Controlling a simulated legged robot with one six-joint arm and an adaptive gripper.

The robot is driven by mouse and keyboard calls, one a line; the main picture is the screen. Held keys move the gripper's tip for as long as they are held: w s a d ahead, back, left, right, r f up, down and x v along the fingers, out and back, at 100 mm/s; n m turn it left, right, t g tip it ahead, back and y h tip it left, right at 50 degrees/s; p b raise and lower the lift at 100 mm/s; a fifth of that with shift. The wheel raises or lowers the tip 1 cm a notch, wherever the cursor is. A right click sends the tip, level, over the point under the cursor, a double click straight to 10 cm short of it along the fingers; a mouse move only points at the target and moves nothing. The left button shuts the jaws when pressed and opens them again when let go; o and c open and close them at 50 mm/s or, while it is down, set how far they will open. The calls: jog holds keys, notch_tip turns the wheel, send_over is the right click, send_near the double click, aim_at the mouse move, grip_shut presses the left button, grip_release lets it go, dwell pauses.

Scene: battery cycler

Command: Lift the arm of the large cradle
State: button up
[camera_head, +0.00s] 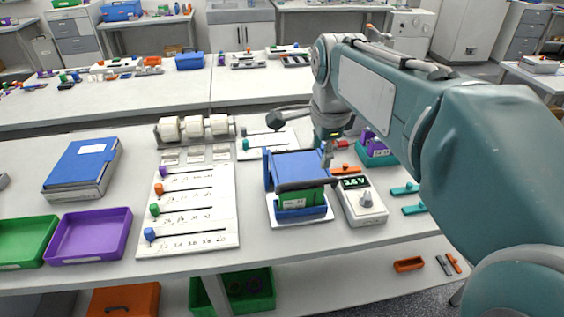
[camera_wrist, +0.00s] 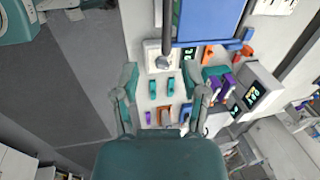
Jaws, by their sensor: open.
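The large cradle (camera_head: 283,166) is blue and stands on a white base near the front edge of the table. A green battery block (camera_head: 292,202) sits at its front, and a dark bar (camera_head: 305,184) crosses above that block. I cannot tell whether this bar is the cradle's arm. My gripper (camera_head: 327,158) is just right of the cradle's back part; contact cannot be told. In the wrist view my gripper (camera_wrist: 163,82) shows both fingers spread with nothing held. The blue cradle (camera_wrist: 210,20) also shows at the top there, beyond the fingertips.
A white meter (camera_head: 362,206) stands close to the cradle's right. Teal clips (camera_head: 408,189) lie further right. A white board with sliders (camera_head: 190,210) is to the left. Purple (camera_head: 90,235) and green trays (camera_head: 25,242) lie at far left. Rolls (camera_head: 195,128) stand behind.

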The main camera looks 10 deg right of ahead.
aim_at(309, 181)
jog(key=shift+m, duration=0.4)
jog(key=x, duration=0.7)
jog(key=w+x, duration=0.1)
jog(key=x, duration=0.3)
jog(key=shift+a+r, duration=0.1)
jog(key=shift+a, duration=0.25)
grip_shut()
